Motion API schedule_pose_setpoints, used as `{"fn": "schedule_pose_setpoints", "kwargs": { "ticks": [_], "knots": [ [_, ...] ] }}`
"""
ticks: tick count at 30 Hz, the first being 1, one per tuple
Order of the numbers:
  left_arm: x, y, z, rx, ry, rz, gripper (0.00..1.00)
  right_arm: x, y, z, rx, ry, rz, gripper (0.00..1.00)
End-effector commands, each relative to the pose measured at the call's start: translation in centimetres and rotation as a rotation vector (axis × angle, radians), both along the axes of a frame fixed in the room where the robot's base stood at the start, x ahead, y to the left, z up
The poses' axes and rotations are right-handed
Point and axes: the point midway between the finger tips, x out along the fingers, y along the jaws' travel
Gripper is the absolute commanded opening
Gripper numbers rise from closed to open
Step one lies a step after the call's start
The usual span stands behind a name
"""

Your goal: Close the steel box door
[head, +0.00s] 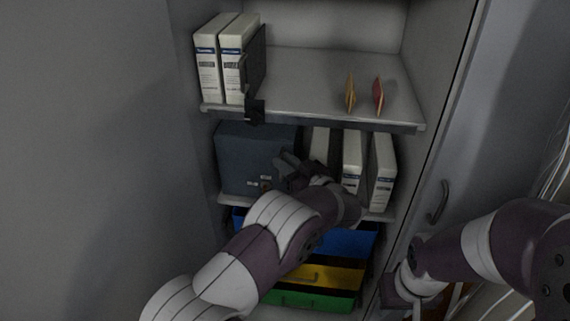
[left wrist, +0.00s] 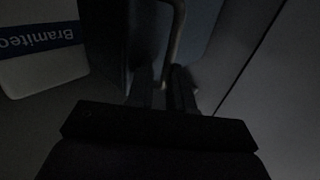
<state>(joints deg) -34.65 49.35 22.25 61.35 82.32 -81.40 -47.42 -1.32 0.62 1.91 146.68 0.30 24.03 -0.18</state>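The steel box (head: 240,155) is a dark blue-grey box on the middle shelf, at the left. The angle of its door is hard to tell, as my left gripper and forearm cover its right side. My left gripper (head: 291,172) is at the right part of the box front. In the left wrist view its two dark fingers (left wrist: 163,88) stand apart, with a thin curved metal handle (left wrist: 178,28) reaching down to the gap between them. Contact with the handle is too dark to tell. My right gripper (head: 400,292) is low at the right, away from the box; its fingers are unclear.
White binders (head: 381,170) stand right of the box, close to my left gripper. The upper shelf (head: 310,75) holds more binders, a dark bookend and two small cards. Blue, yellow (head: 325,277) and green drawers lie below. A cabinet door with a handle (head: 437,203) is at the right.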

Motion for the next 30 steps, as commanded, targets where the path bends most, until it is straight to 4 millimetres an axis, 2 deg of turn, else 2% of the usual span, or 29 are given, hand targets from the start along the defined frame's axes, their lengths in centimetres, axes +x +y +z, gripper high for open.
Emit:
{"fn": "schedule_pose_setpoints", "kwargs": {
  "ticks": [1, 2, 9, 14, 30],
  "knots": [
    [0.2, -0.5, 0.8, -0.005, -0.017, -0.014, 0.21, 0.0, 0.0, 0.0, 0.000, 0.000, 0.000, 0.36],
    [0.0, -0.7, 0.8, -0.005, -0.016, -0.015, 0.21, 0.0, 0.0, 0.0, 0.000, 0.000, 0.000, 0.36],
    [-3.8, -3.8, 0.6, -0.005, -0.012, -0.013, 0.21, 0.0, 0.0, -0.1, 0.000, 0.000, 0.000, 0.36],
    [-5.5, -5.0, 0.5, -0.004, -0.010, -0.005, 0.21, 0.0, 0.0, -0.1, 0.000, 0.000, 0.000, 0.36],
    [-5.9, -5.1, 0.4, -0.002, -0.007, 0.000, 0.21, 0.0, 0.0, -0.2, 0.000, 0.000, 0.000, 0.36]
  ]
}}
